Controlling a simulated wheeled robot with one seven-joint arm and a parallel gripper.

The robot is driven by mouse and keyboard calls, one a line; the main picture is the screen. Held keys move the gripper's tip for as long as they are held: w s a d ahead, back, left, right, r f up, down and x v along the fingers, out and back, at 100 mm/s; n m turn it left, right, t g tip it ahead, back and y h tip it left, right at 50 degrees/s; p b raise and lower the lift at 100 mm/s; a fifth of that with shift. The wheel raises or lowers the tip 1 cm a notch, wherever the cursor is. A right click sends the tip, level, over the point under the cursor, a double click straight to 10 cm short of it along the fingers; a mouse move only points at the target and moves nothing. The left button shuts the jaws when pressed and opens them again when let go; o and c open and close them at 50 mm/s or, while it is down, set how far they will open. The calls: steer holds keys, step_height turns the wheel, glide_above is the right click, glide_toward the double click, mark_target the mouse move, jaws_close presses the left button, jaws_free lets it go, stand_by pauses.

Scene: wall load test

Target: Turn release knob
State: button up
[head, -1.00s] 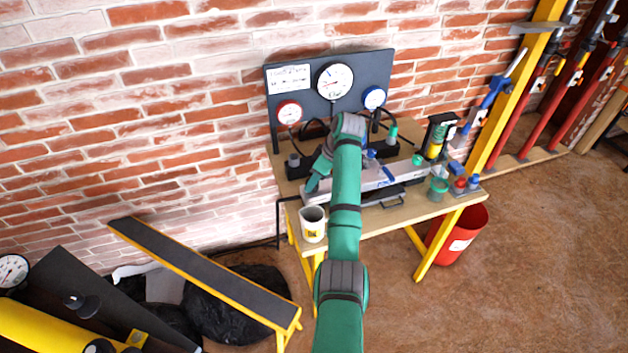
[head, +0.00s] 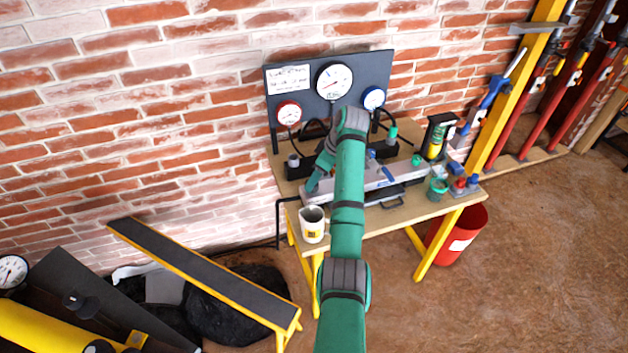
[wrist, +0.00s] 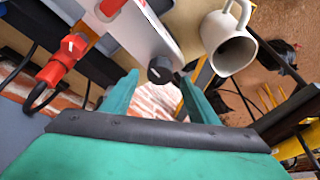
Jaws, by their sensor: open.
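A dark round knob (wrist: 160,69) with a pale mark line sits at the end of a light metal body (wrist: 143,35) in the wrist view. It is most likely the release knob. My gripper (wrist: 159,77) is open, with one green finger on each side of the knob. I cannot tell whether either finger touches it. In the head view my gripper (head: 313,182) is at the left end of the long light pump body (head: 350,188) on the bench. My arm hides part of that body, and the knob cannot be made out there.
A white mug (head: 313,224) stands at the bench's front left corner, close to my gripper; it also shows in the wrist view (wrist: 228,42). A red fitting with a hose (wrist: 62,62) is at left there. A gauge panel (head: 300,95) stands behind the bench (head: 420,212).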

steer(key=v, duration=0.8)
steer(key=shift+r, duration=0.2)
